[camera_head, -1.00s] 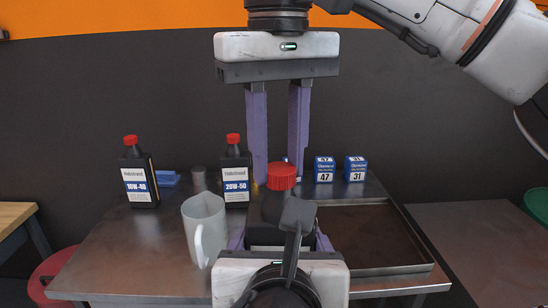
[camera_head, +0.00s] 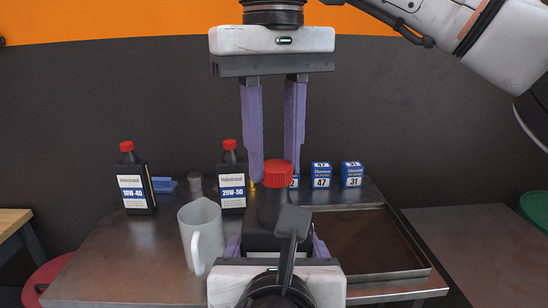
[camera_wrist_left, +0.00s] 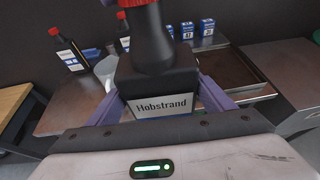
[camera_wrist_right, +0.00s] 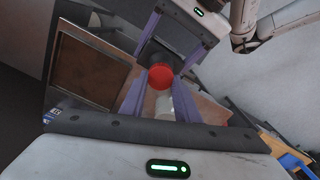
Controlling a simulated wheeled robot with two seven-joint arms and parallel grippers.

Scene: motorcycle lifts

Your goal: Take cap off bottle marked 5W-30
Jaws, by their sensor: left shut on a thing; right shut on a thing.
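The held bottle (camera_head: 268,212) is black and upright, and my left gripper (camera_head: 276,246) is shut on its body. In the left wrist view its label (camera_wrist_left: 162,106) reads Hobstrand; the grade marking is hidden. Its red ribbed cap (camera_head: 277,174) is at the top of the neck; I cannot tell whether a gap separates them. The cap also shows in the right wrist view (camera_wrist_right: 161,76). My right gripper (camera_head: 272,180) points down from above, its purple fingers shut on the cap. Two other red-capped bottles, 10W-40 (camera_head: 134,184) and 20W-50 (camera_head: 232,182), stand on the table.
A pale jug (camera_head: 203,232) stands left of the held bottle. Blue-and-white filter boxes (camera_head: 321,175) stand at the back of the metal table (camera_head: 130,262). A shallow tray (camera_head: 410,272) lies on the right. A blue item (camera_head: 164,185) and a small grey cylinder (camera_head: 196,182) are behind.

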